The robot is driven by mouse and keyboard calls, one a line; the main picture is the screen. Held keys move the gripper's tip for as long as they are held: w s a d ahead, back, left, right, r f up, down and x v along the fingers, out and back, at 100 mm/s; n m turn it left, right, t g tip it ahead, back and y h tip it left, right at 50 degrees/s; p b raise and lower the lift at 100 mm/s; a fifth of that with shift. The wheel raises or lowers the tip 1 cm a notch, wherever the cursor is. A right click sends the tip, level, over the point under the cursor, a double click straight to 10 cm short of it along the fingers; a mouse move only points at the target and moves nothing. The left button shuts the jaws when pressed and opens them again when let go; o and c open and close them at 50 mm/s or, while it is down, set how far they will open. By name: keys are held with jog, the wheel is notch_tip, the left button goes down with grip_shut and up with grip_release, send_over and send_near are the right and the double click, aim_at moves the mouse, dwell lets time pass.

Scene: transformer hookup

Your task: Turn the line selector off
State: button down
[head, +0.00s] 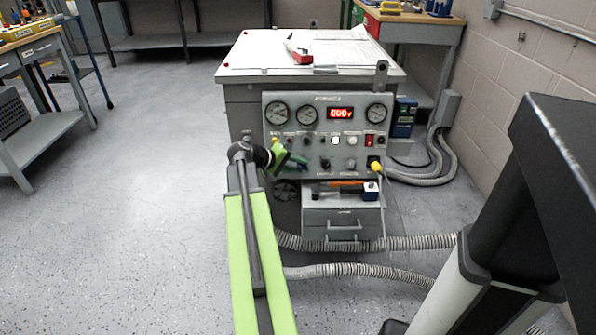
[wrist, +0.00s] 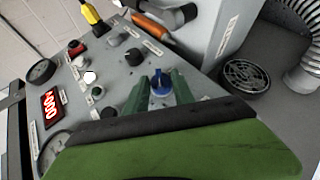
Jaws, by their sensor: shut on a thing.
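The grey control panel (head: 330,128) faces me on the front of the cabinet in the head view. In the wrist view, a blue knob (wrist: 159,84) sits on the panel (wrist: 116,74) between the green fingertips. My gripper (wrist: 160,92) is shut on this knob; its fingers hide part of it. In the head view my green gripper (head: 292,160) reaches the panel's lower left, and the blue knob is hidden there. The small labels are too blurred to read, so I cannot confirm that this knob is the line selector.
A red digital display (head: 340,114) reads 000V, with round gauges (head: 307,115) beside it. A yellow plug (head: 376,167) with a cable sits lower right. A drawer unit (head: 341,222) holds tools below. Grey corrugated hoses (head: 345,270) cross the floor; the floor at left is clear.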

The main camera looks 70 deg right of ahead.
dwell(0.4)
jog(key=c, duration=1.1)
grip_release()
jog(key=shift+o, duration=0.2)
jog(key=p+v, duration=0.8)
jog(key=v, duration=0.9)
jog(key=shift+w+a+f, duration=0.25)
jog(key=shift+w, duration=0.05)
